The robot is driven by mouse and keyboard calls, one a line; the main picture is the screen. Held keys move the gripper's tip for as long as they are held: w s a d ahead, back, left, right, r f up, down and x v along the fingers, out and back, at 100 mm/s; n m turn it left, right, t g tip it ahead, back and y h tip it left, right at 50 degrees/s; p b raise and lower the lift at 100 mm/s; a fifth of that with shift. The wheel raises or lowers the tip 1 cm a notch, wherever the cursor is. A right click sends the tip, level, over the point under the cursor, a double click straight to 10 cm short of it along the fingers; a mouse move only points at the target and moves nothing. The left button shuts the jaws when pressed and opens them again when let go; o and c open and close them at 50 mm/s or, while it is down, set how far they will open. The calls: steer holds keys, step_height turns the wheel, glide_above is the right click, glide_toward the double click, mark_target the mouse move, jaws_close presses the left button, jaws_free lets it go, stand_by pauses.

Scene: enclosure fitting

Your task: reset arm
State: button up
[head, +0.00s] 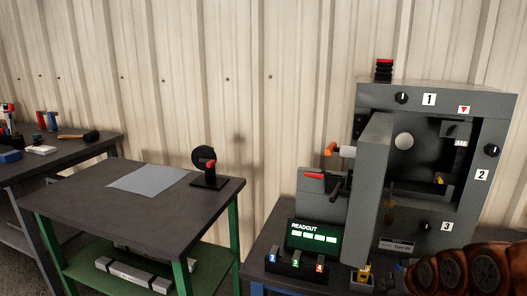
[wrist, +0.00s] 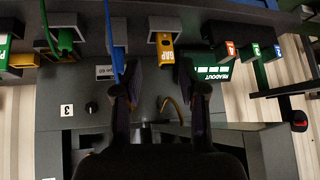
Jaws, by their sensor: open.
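My gripper (wrist: 160,88) is open in the wrist view. Its two dark fingers stand apart, with nothing held between them. Beyond the fingertips are a yellow tag marked GAP (wrist: 165,45) and the lower front of the grey enclosure (wrist: 85,82), which looks upside down in this view. In the head view only brown-orange links of my arm show at the bottom right, and the gripper itself cannot be made out. The enclosure (head: 440,95) stands on the right with its grey door (head: 368,190) swung open toward me.
A green readout (head: 313,237) and a numbered tag holder (head: 295,265) stand left of the door. A green cable (wrist: 47,30) and a blue cable (wrist: 108,30) hang near the gripper. A table (head: 85,195) at left holds a grey sheet (head: 148,180) and a black stand (head: 209,178).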

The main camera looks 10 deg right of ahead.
steer(key=s+a+r+n+g, duration=0.1)
steer(key=s+a+g, duration=0.4)
steer(key=s+a, duration=0.6)
steer(key=s+a+r+n+g, duration=0.1)
steer(key=s+a+g, duration=0.55)
steer(key=s, duration=0.95)
step_height(320, 180, up, 18)
steer(key=a+t+p, duration=0.1)
steer(key=t+p, duration=0.1)
steer(key=p, duration=1.6)
steer(key=shift+w+r+y, duration=0.25)
steer(key=shift+w+y, duration=0.05)
steer(key=shift+w, duration=0.15)
steer(key=shift+f, duration=0.1)
steer(key=shift+c, duration=0.2)
